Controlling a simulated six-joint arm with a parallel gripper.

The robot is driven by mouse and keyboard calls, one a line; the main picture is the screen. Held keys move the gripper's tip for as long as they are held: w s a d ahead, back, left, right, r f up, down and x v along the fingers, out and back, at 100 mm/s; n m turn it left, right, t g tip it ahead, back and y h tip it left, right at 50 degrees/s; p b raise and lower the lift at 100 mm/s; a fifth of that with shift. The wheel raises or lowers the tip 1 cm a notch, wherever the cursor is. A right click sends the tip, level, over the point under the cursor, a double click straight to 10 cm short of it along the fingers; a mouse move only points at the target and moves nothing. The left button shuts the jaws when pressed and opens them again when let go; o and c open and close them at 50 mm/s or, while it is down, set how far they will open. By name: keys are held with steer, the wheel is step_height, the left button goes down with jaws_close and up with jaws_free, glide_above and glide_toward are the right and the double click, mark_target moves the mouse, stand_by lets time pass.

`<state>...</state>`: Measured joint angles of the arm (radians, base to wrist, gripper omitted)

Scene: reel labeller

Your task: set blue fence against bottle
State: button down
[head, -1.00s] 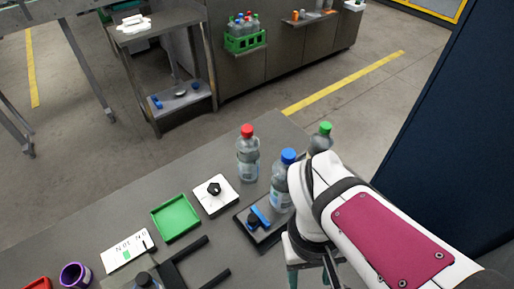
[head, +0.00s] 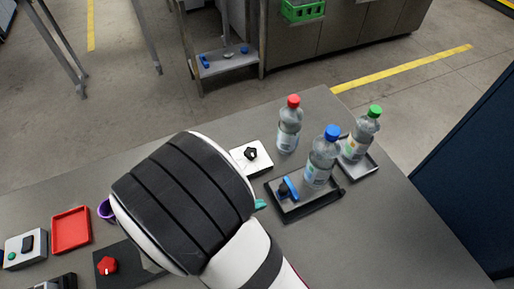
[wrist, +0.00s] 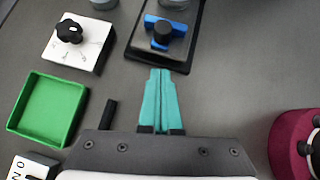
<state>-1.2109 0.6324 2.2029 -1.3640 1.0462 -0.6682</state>
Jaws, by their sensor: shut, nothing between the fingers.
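The blue fence (head: 291,188), a small blue piece with a black knob, sits on a dark plate (head: 298,206). It also shows in the wrist view (wrist: 153,22), just ahead of my fingertips. The blue-capped bottle (head: 321,160) stands upright on the same plate, beside the fence; a narrow gap seems to lie between them, though touching is hard to rule out. My gripper (wrist: 160,72) is shut and empty, its teal fingers pointing at the plate's near edge. In the head view my arm hides most of it.
A red-capped bottle (head: 289,128) and a green-capped bottle (head: 362,135) on a tray stand nearby. A white box with a black knob (wrist: 92,48) and a green tray (wrist: 45,108) lie left of my gripper.

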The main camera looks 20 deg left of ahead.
mark_target(287, 189)
steer(key=shift+w+d, duration=0.6)
steer(key=shift+w, duration=0.3)
steer(key=shift+w+d, duration=0.6)
steer(key=shift+w, duration=0.25)
steer(key=shift+w+d, duration=1.4)
steer(key=shift+a, duration=0.1)
